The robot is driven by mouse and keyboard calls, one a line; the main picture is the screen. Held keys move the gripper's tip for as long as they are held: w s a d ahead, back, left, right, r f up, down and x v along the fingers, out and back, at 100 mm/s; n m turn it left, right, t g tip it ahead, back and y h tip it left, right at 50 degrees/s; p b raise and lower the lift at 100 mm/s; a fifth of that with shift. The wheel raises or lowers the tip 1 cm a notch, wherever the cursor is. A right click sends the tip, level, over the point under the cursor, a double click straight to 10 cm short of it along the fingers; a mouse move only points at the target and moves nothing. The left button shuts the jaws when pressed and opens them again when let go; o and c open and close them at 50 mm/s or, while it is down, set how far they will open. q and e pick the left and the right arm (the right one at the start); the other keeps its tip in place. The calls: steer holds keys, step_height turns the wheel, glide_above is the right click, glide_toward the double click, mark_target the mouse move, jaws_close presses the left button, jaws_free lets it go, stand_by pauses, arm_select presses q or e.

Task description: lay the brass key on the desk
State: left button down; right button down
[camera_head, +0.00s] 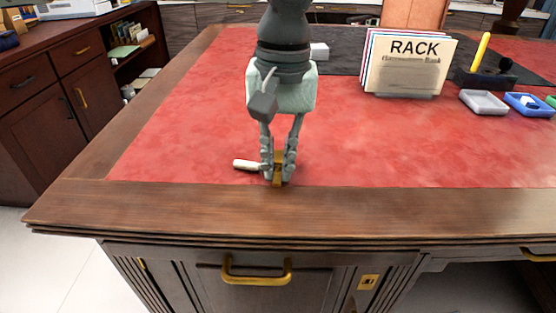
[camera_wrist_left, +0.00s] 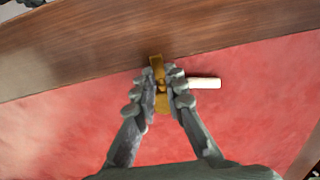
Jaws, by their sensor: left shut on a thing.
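My left gripper (camera_head: 278,174) comes down over the front of the red leather and is shut on the brass key (camera_head: 278,160). The left wrist view shows the same key (camera_wrist_left: 162,103) between the fingertips (camera_wrist_left: 162,92), with its brass ends showing beyond and behind them. The fingers hide its middle. The key is at or just above the desk (camera_head: 190,125), near the leather's front border; I cannot tell if it touches. My right gripper is not in view.
A short white rod (camera_head: 247,165) lies right beside the fingers, and also shows in the left wrist view (camera_wrist_left: 205,83). A card rack (camera_head: 405,65), a grey tray (camera_head: 484,102) and a blue tray (camera_head: 530,104) stand at the back right. The red leather at left and right is clear.

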mark_target(278, 173)
arm_select(q)
steer(key=shift+f, duration=0.1)
steer(key=shift+f, duration=0.1)
steer(key=c, duration=1.6)
jaws_free()
arm_select(e)
steer(key=shift+s+d+f, duration=0.1)
steer(key=shift+s+f, duration=0.05)
steer(key=shift+f, duration=0.4)
